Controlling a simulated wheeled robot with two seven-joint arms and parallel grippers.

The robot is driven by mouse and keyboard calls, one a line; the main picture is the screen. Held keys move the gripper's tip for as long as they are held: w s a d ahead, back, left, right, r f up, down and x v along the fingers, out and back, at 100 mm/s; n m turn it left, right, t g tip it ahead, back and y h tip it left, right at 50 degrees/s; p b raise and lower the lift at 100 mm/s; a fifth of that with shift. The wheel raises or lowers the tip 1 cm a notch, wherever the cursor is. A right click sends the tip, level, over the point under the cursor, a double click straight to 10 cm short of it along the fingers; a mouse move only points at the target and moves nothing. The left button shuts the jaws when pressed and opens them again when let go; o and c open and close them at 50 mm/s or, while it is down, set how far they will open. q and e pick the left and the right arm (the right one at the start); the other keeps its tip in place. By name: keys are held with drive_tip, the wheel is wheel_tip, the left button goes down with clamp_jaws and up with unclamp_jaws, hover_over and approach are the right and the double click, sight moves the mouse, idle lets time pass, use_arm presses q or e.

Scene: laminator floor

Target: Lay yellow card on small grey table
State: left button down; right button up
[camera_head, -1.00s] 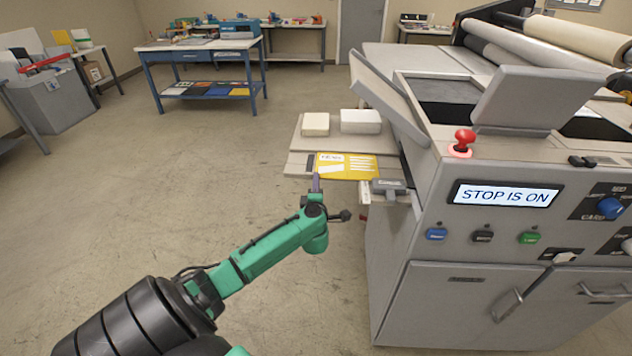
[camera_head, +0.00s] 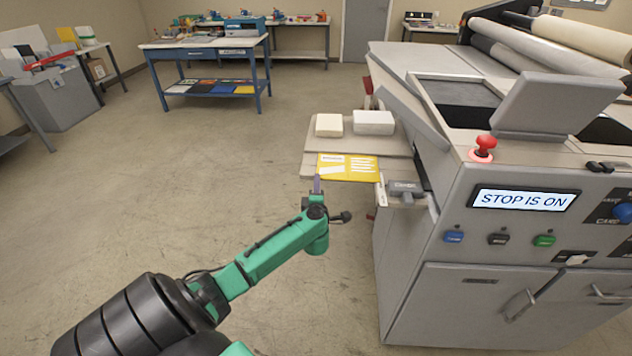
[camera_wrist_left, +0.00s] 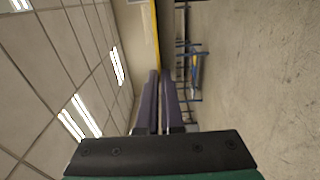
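The yellow card (camera_head: 345,172), with white printed areas, is at the tip of my left gripper (camera_head: 317,186). In the head view it overlaps the front of a pale shelf beside the machine. In the left wrist view the card (camera_wrist_left: 155,30) is a thin yellow strip, edge-on, running out from between the dark fingers (camera_wrist_left: 158,78), which are shut on it. A small table with a greyish top (camera_head: 93,47) stands far off at the left; I cannot tell whether it is the task's grey table. My right gripper is not in view.
The big grey laminator (camera_head: 470,290) fills the right; its screen reads STOP IS ON. Its pale side shelf (camera_head: 310,165) carries a cream block (camera_head: 329,125) and a white block (camera_head: 373,122). A blue table (camera_head: 205,43) stands behind.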

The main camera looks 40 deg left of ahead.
use_arm(q)
drive_tip(key=c, duration=1)
unclamp_jaws()
drive_tip(key=shift+w+d, duration=0.15)
drive_tip(key=v, duration=1.4)
drive_tip(key=shift+s+b, duration=0.3)
